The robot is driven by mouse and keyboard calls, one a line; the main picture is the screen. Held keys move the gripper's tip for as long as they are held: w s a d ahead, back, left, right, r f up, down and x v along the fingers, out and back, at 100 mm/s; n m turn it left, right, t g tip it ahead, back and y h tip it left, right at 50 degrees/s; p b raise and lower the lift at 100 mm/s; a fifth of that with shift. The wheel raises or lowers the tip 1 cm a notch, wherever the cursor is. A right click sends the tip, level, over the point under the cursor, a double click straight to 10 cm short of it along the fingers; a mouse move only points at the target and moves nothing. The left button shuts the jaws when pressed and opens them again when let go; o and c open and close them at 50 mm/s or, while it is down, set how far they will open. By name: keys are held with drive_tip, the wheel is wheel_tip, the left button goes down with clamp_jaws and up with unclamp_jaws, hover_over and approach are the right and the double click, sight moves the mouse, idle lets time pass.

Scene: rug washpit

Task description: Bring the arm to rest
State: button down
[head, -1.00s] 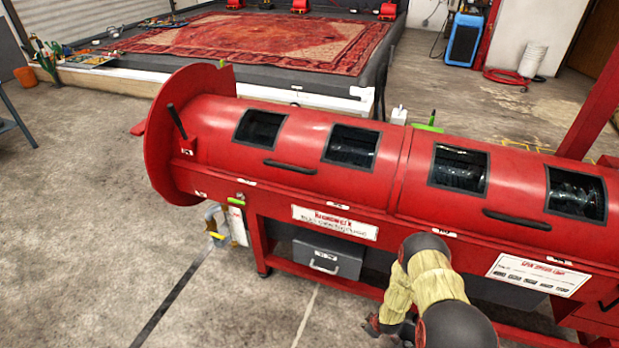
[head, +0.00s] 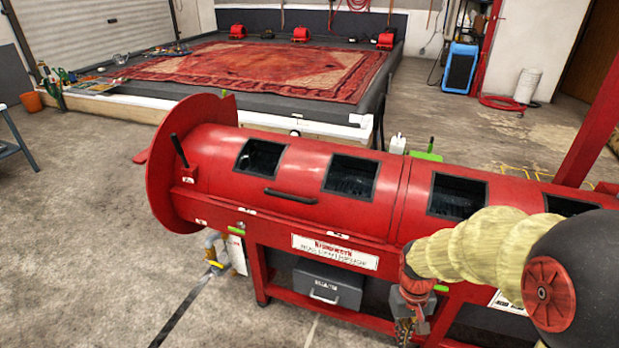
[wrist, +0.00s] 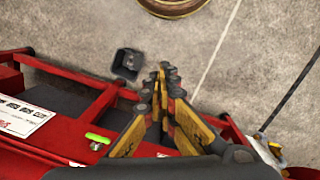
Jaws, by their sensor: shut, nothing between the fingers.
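My gripper (head: 408,325) hangs pointing down in front of the red rug-spinning machine (head: 225,160), at the lower right of the head view. My arm, in a pale yellow sleeve, reaches in from the right and hides part of the machine. In the wrist view the yellow and black fingers of my gripper (wrist: 165,78) are together, with nothing between them. Concrete floor shows beyond the fingertips.
The machine's red frame (wrist: 95,115) is close at the left in the wrist view. A dark square box (wrist: 127,63) shows near the fingers. A grey drawer (head: 327,285) sits under the machine. A red rug (head: 260,70) lies behind. Open floor (head: 80,240) is at left.

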drive_tip(key=s+a+r+t, duration=0.2)
drive_tip(key=s+r, duration=0.3)
drive_tip(key=r, duration=0.7)
drive_tip(key=s+a+r+t+p, duration=0.1)
drive_tip(key=s+r+t, duration=0.3)
drive_tip(key=r, duration=0.9)
drive_tip(key=shift+s+a+r+t+y+p, duration=0.25)
drive_tip(key=shift+s+a, duration=0.45)
drive_tip(key=shift+s, duration=0.35)
drive_tip(key=shift+d, duration=0.15)
